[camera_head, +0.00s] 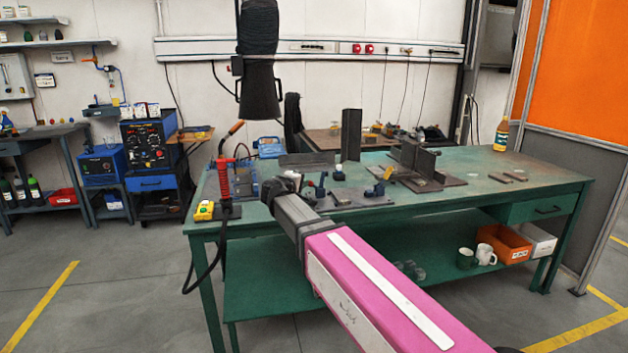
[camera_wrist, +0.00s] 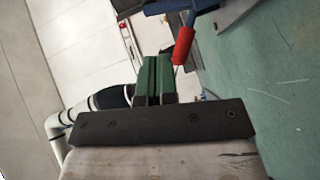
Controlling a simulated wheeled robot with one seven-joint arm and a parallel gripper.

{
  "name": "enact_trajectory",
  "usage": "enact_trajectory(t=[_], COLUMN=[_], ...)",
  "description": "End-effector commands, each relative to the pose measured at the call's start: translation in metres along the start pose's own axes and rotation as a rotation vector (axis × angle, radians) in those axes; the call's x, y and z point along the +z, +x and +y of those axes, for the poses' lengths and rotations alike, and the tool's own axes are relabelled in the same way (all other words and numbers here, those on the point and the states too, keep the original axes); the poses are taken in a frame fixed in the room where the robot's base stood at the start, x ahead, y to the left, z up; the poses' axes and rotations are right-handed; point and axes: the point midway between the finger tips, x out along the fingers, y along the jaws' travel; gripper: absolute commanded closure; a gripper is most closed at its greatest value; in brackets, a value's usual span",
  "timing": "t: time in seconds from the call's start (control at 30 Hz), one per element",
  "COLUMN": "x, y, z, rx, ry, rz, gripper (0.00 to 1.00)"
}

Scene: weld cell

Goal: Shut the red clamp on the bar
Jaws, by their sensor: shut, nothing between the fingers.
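A red grip-shaped handle (camera_wrist: 183,45) shows in the wrist view, up and to the right of my fingertips and apart from them. Its upper end meets a blue part (camera_wrist: 201,5). I cannot tell whether the clamp is open or closed. In the head view the red handle is not clearly seen near my gripper, which may hide it. My gripper (camera_head: 287,184) is over the bench's front left part, beside a fixture plate. In the wrist view its green fingers (camera_wrist: 154,78) are together and empty. I cannot clearly pick out the bar.
The green bench (camera_head: 480,167) carries a plate with blue clamps (camera_head: 320,187) and dark angle pieces (camera_head: 418,157). A red upright holder (camera_head: 224,180) with a hanging black cable stands at the left corner. A bottle (camera_head: 501,135) stands at back right.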

Motion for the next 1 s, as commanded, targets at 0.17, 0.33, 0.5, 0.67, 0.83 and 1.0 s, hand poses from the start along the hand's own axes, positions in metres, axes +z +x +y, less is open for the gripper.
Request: enact_trajectory(t=[0.17, 0.33, 0.5, 0.67, 0.83, 1.0], x=[0.000, -0.001, 0.000, 0.000, 0.001, 0.001], y=[0.025, 0.056, 0.080, 0.092, 0.096, 0.096], z=[0.000, 0.000, -0.001, -0.001, -0.001, -0.001], rx=[0.000, -0.001, -0.001, -0.001, -0.001, -0.001], ry=[0.000, 0.000, 0.000, 0.000, 0.000, 0.000], rz=[-0.003, -0.003, -0.003, -0.002, -0.002, -0.001], gripper=[1.00, 1.00, 1.00, 1.00, 1.00, 1.00])
